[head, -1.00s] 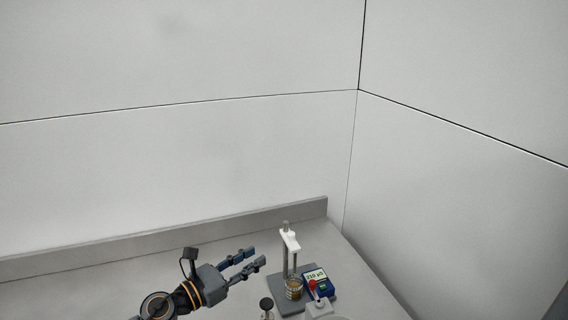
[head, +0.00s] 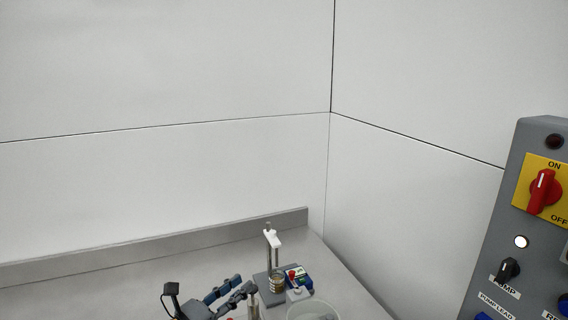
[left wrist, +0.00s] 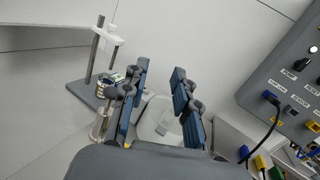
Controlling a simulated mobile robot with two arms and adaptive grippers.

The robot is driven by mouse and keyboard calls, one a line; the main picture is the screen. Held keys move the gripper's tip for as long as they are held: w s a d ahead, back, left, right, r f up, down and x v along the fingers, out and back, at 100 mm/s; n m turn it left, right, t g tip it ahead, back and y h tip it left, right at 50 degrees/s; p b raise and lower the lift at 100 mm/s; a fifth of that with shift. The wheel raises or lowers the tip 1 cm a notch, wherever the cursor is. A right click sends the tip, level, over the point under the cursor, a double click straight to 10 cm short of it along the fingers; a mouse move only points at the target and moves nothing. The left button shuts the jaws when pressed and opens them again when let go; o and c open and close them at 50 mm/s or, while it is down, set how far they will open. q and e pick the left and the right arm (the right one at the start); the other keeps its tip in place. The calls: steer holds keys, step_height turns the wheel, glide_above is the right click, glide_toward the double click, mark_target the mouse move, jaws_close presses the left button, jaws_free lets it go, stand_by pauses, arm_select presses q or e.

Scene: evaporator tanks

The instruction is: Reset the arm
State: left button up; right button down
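My left gripper (head: 243,286) is low in the head view, in front of the stand at the end of the bench. In the left wrist view its two fingers (left wrist: 160,71) are spread apart with nothing held between them, so it is open. My right gripper is in neither view.
A stand with a white arm (head: 272,238) and a small beaker (head: 277,284) stand near the wall corner, beside a blue meter (head: 300,275). A clear round vessel (head: 313,311) is in front. A grey control panel (head: 500,262) with a red switch rises at right.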

arm_select(q)
steer(key=s+a+f+n+y, duration=0.5)
steer(key=a+n+y, duration=0.15)
steer(key=n, duration=0.85)
steer(key=s+a+f+n+y, duration=0.55)
steer(key=n+y, duration=0.25)
steer(key=n, duration=0.7)
steer(key=s+f+n+g, duration=0.2)
steer(key=s, duration=0.2)
steer(key=s+f+n+g, duration=0.2)
steer(key=s, duration=0.1)
steer(key=s+f+n+g, duration=0.2)
steer(key=s, duration=0.2)
steer(key=shift+s+a+h, duration=0.25)
steer(key=shift+s, duration=0.05)
steer(key=s+d+f+n+g+h, duration=0.25)
steer(key=s+n+g, duration=0.25)
steer(key=s, duration=0.8)
step_height(320, 180, down, 25)
steer(key=g+b, duration=0.1)
steer(key=s+a+f+m+g+b, duration=0.1)
steer(key=s+a+f, duration=0.2)
steer(key=s+f, duration=1.4)
step_height(320, 180, down, 3)
steer(key=shift+s+r+y, duration=0.1)
steer(key=shift+s+y, duration=0.1)
steer(key=shift+y, duration=0.25)
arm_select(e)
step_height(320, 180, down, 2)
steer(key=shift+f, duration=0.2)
